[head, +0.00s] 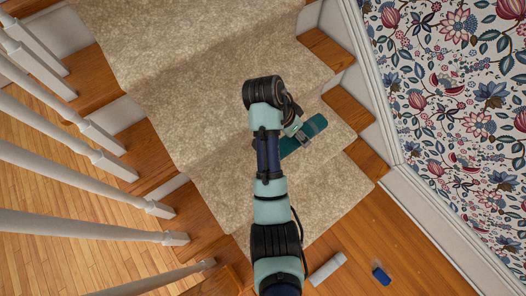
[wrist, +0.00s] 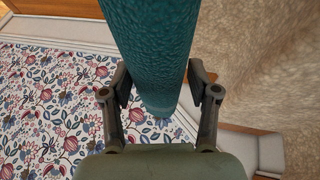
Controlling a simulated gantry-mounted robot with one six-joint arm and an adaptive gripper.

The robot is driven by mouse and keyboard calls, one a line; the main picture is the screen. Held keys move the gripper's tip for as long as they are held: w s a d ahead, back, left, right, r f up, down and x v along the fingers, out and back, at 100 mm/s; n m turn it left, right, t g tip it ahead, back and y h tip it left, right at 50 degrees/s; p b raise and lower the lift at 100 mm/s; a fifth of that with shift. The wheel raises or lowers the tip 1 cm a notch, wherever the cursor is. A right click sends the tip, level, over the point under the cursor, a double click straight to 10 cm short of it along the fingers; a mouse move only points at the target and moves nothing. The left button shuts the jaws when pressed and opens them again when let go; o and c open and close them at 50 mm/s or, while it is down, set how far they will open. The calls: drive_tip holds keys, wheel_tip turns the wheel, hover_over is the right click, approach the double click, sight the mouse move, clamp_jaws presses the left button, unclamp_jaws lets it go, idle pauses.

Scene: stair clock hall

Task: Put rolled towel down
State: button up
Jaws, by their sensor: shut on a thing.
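The rolled towel is a teal, textured roll (head: 316,125). In the head view it shows past the end of my arm, above the beige carpeted stairs. In the wrist view the towel (wrist: 152,45) runs from the top edge down between the two fingers of my gripper (wrist: 160,88), one on each side. Part of the towel is hidden behind my arm in the head view. Whether it touches a step is hard to tell.
The carpet runner (head: 200,75) covers the steps, with bare wood at their sides. White balusters (head: 75,150) stand at left; a flowered wall (head: 450,100) is at right. A pale grey cylinder (head: 327,268) and a small blue object (head: 381,275) lie on the wooden floor below.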

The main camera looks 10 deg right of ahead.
drive_tip(key=shift+w+a+r, duration=0.25)
drive_tip(key=shift+a+r, duration=0.05)
drive_tip(key=shift+a, duration=0.25)
wheel_tip(320, 180, down, 20)
drive_tip(key=b, duration=0.7)
drive_tip(key=shift+s+d+f, duration=0.1)
drive_tip(key=shift+s+f, duration=0.05)
drive_tip(key=o, duration=1.2)
drive_tip(key=p+v, duration=0.4)
drive_tip(key=v, duration=0.8)
